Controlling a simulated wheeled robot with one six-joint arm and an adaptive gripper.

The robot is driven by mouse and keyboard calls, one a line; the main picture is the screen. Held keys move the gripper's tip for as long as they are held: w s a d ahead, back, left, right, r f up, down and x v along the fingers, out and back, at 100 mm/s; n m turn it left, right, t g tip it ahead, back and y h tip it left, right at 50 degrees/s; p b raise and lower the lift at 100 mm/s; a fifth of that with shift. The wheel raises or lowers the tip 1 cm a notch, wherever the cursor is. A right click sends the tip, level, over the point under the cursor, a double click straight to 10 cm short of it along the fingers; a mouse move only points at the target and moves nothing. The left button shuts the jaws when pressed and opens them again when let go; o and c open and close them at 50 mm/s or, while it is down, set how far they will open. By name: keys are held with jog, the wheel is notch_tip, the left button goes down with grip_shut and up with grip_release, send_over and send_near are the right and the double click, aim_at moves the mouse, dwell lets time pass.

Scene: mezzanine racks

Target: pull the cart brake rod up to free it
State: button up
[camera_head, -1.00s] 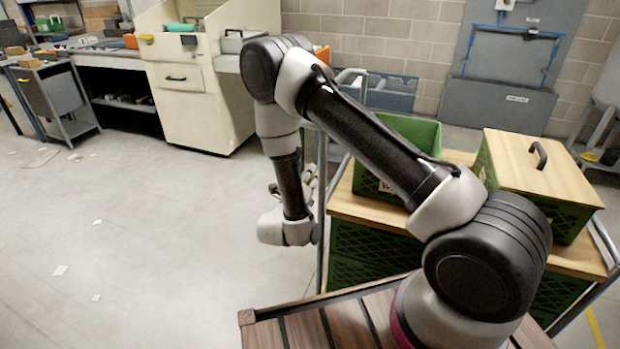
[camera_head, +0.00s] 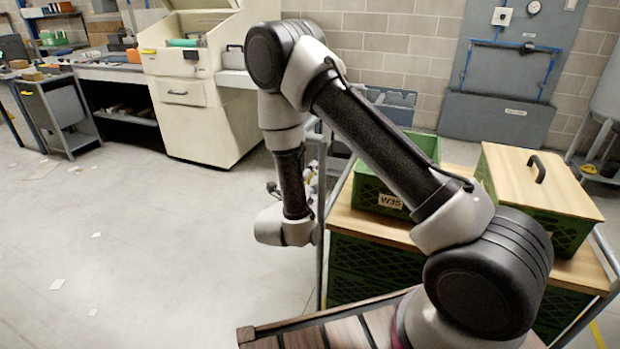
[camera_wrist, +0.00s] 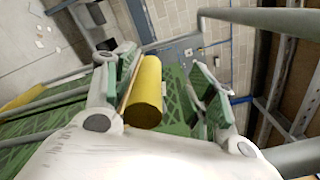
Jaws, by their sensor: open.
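The yellow rod or grip (camera_wrist: 147,92), a short cylinder that I take for the brake rod's handle, shows in the wrist view between the fingers of my gripper (camera_wrist: 167,78). It is closer to the left finger; whether it touches that finger I cannot tell. My gripper is open, with clear space between the rod and the right finger. In the head view the cart (camera_head: 374,228) stands behind my arm, with a wooden top and grey tube frame. My gripper and the rod are mostly hidden there behind the wrist and the cart's upright.
A green crate (camera_head: 372,190) labelled W35 and a wood-lidded green crate (camera_head: 560,225) stand on the cart. Grey rails run close around my gripper. A cream cabinet (camera_head: 185,115) and workbench stand at the back left. The floor on the left is mostly clear.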

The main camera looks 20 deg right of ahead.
jog(key=v, duration=1.2)
